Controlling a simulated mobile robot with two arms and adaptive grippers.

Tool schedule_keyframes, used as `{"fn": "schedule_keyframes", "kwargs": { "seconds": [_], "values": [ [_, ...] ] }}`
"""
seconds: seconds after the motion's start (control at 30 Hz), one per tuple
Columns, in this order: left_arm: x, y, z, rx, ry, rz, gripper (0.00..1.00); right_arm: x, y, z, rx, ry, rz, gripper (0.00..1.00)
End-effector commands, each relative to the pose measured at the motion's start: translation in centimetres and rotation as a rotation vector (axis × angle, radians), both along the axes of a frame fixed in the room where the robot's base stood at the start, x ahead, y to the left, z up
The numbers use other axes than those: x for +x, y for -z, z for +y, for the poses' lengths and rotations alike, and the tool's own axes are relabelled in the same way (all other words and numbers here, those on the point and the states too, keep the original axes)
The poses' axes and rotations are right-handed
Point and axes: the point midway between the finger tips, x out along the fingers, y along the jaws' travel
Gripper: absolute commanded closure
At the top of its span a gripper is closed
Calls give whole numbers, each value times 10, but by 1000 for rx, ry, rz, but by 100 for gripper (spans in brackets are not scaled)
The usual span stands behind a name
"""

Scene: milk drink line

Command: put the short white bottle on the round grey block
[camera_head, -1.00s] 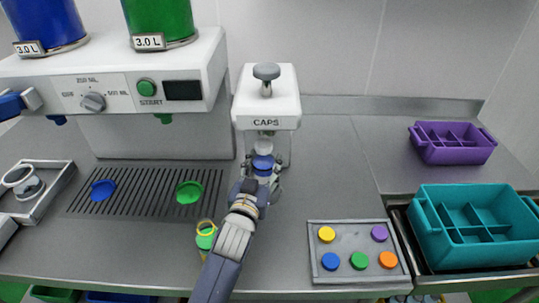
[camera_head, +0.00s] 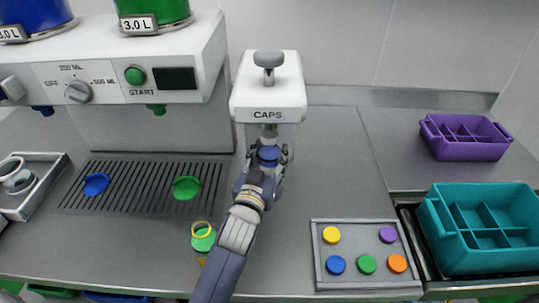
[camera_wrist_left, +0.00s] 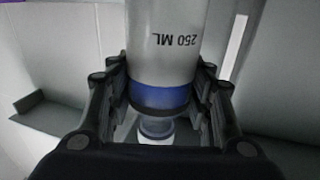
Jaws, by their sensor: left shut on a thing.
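My left gripper (camera_head: 266,168) reaches in under the white machine marked CAPS (camera_head: 268,100). It is shut on the short white bottle (camera_wrist_left: 165,45), marked 250 ML, which shows between the fingers in the left wrist view. The bottle has a blue band at one end. In the head view a blue round top (camera_head: 269,154) shows at the fingers, below the machine's plunger. A small pale round part with blue on it (camera_wrist_left: 156,128) shows just past the band in the wrist view. The round grey block cannot be made out; the gripper covers the space under the machine. My right gripper is not in view.
A green item with a yellow ring (camera_head: 202,237) stands left of my forearm. A grey tray (camera_head: 366,279) with several coloured discs lies to the right. Teal (camera_head: 485,240) and purple (camera_head: 464,145) crates stand further right. The filling machine (camera_head: 110,85) is at the left.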

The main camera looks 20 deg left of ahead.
Motion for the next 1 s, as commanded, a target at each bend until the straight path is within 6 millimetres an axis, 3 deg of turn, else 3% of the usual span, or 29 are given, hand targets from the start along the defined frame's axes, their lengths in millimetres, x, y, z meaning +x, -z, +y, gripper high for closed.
{"fn": "schedule_keyframes", "kwargs": {
  "seconds": [0.03,0.07,0.13,0.57,0.77,1.0],
  "values": [
    [0,2,0,-1,0,-2,85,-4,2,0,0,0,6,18],
    [0,2,0,-1,0,0,48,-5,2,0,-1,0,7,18],
    [0,2,0,-1,0,0,33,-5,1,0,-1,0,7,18],
    [-1,-2,0,0,0,1,33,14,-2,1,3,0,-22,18],
    [-27,2,-1,-2,0,3,33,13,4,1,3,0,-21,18],
    [-72,2,-2,-2,-1,3,33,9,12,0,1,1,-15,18]
  ]
}}
